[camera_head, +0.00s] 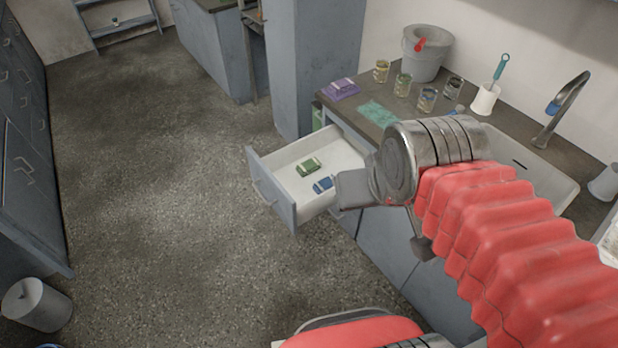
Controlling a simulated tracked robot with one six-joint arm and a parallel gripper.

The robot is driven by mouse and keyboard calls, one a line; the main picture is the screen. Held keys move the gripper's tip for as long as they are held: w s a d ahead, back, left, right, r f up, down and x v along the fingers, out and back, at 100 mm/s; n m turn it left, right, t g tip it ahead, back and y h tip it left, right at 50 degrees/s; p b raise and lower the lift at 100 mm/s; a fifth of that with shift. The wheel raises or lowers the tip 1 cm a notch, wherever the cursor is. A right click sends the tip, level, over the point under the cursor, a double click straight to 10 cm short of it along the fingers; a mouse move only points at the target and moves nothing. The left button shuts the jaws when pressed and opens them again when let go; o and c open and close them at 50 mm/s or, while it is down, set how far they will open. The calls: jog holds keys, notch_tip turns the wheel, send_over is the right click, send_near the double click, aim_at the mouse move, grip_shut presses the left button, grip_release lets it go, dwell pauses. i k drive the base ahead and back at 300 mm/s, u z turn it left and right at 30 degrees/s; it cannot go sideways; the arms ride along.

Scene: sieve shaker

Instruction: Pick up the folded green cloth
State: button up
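A flat pale green cloth (377,113) lies on the dark worktop behind my wrist. A smaller, darker green folded-looking item (309,166) lies in the open drawer; I cannot tell whether it is cloth.
A blue item (323,185) shares the drawer (272,201), which juts out from the cabinet. A purple item (340,88), several glass jars (403,84), a bucket (425,52), a brush holder (485,98) and a sink (535,165) line the worktop. Open floor lies left.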

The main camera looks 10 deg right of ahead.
aim_at(308, 167)
jog(key=k, duration=0.15)
jog(key=u, duration=1.7)
jog(key=i, duration=1.45)
jog(key=z, duration=0.8)
